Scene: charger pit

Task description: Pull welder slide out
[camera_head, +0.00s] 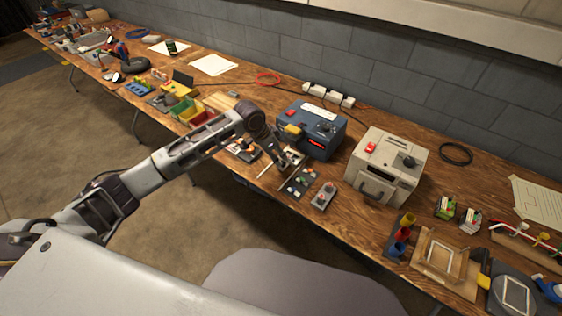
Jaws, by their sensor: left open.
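A blue boxy machine (327,128) with a red lit panel and a yellow part on its front left stands on the wooden table. It appears to be the welder, but I cannot be certain. A small dark plate with coloured parts (301,183) lies in front of it; I cannot tell whether this is its slide. My left gripper (288,160) is open, pointing down just in front of the blue machine, close to the plate. The gripper and wrist hide part of the machine's front left. I cannot tell whether the gripper touches anything. My right gripper is not in view.
A beige machine (390,160) with a front handle stands to the right. A small grey box (324,195) lies between them near the front edge. Coloured bins (190,112) stand left of my forearm. A power strip (328,95) lies behind, against the grey wall.

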